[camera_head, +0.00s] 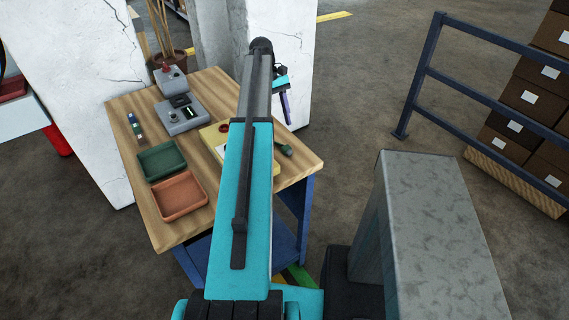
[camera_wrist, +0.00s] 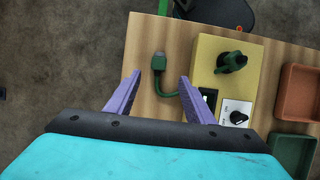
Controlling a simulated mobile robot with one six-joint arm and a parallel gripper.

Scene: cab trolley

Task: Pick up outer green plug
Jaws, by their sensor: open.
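A green plug (camera_wrist: 158,62) with a grey-brown end lies on the wooden table; its green cable curves toward a yellow box (camera_wrist: 207,52). It also shows at the table's right edge in the head view (camera_head: 284,149). Another green plug (camera_wrist: 232,62) is at the box's top, with a green cable around it. My gripper (camera_wrist: 160,78) is open and empty, its purple fingers apart. In the wrist view the outer plug appears just beyond and between the fingertips, with no visible contact. In the head view my gripper (camera_head: 286,107) is beyond the table's right side; my arm hides part of the box.
The box carries a white dial panel (camera_wrist: 236,112). A green tray (camera_head: 162,172) and a terracotta tray (camera_head: 180,198) sit at the table's left front. Grey control units (camera_head: 182,114) stand farther back. A white pillar (camera_head: 280,55) rises behind the table; a blue railing (camera_head: 480,88) is at right.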

